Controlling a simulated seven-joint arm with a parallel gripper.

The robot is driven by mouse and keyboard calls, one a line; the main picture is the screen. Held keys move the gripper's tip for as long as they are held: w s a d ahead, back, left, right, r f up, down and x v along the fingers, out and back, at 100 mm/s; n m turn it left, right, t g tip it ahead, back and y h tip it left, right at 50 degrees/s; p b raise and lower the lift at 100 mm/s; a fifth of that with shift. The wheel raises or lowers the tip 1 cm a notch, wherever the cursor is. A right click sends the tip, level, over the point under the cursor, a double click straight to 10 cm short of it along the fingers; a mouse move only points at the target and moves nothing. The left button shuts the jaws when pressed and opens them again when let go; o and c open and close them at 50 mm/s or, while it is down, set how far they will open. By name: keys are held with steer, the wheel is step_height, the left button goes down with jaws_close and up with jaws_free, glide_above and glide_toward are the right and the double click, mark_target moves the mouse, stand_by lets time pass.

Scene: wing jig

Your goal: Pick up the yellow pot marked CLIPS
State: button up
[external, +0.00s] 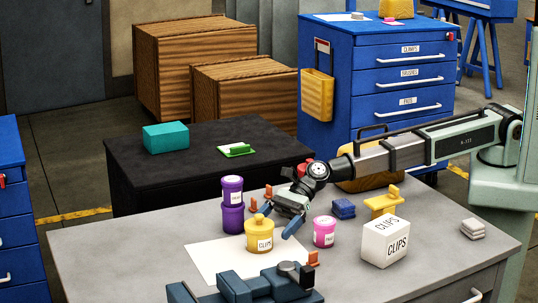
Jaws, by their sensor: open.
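The yellow pot marked CLIPS (259,241) stands upright on a white sheet (208,262) on the grey table. It has a yellow lid with a round knob on top. My gripper (281,220) is open and empty, pointing down just to the right of the pot and close to its lid. One finger is near the knob in the picture; I cannot tell whether it touches. A white box also marked CLIPS (384,247) sits farther right on the table.
Two stacked purple pots (232,216) stand close left of the yellow pot. A pink pot (324,234) stands to its right. A dark blue vise (245,286) is in front. The table's left side is clear.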

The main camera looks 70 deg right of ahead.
mark_target(263, 236)
steer(key=x, duration=0.4)
steer(key=shift+w+a, duration=0.15)
steer(key=shift+a, duration=0.25)
jaws_close()
stand_by(0.5)
